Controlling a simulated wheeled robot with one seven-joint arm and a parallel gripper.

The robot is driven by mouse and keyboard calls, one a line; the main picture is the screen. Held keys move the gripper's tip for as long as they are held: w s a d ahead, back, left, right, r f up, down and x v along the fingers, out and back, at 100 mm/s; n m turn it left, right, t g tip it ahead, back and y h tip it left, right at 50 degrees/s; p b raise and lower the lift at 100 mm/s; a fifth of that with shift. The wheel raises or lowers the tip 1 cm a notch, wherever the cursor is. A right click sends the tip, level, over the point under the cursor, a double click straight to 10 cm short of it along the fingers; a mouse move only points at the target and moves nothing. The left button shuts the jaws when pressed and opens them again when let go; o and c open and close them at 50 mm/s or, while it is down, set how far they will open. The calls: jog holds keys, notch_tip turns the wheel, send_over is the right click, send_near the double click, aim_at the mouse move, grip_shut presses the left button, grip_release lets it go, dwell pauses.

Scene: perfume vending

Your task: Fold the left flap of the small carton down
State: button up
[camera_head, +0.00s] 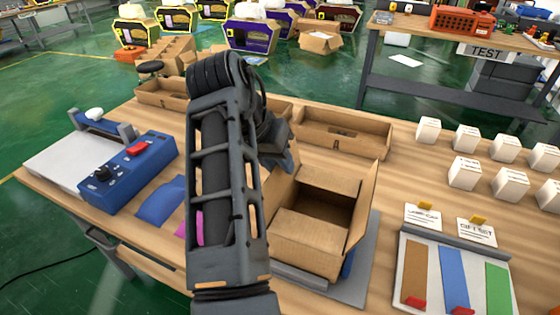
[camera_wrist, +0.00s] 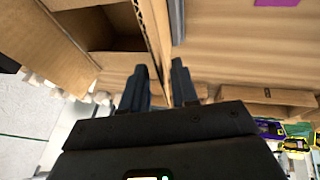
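The small brown carton (camera_head: 300,262) stands open on a grey board on the workbench, its dark inside showing. Its right flap (camera_head: 363,205) stands up. Its left side is partly hidden behind my arm. My gripper (camera_head: 283,155) is at the carton's back left corner, mostly hidden by my arm. In the wrist view the carton (camera_wrist: 70,55) is at upper left. There my gripper (camera_wrist: 162,80) is open, its two dark fingers apart. An upright cardboard flap (camera_wrist: 152,30) runs to the gap between them. I cannot tell whether either finger touches it.
A grey board (camera_head: 350,288) lies under the carton. A blue device (camera_head: 130,170) and blue pouch (camera_head: 160,200) are at left. Open cardboard trays (camera_head: 340,140) line the bench's back. White boxes (camera_head: 465,172) and a colour-striped tray (camera_head: 455,275) are at right.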

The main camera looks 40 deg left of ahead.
jog(key=shift+w+f, duration=0.2)
jog(key=shift+f, duration=0.3)
grip_shut()
dwell(1.2)
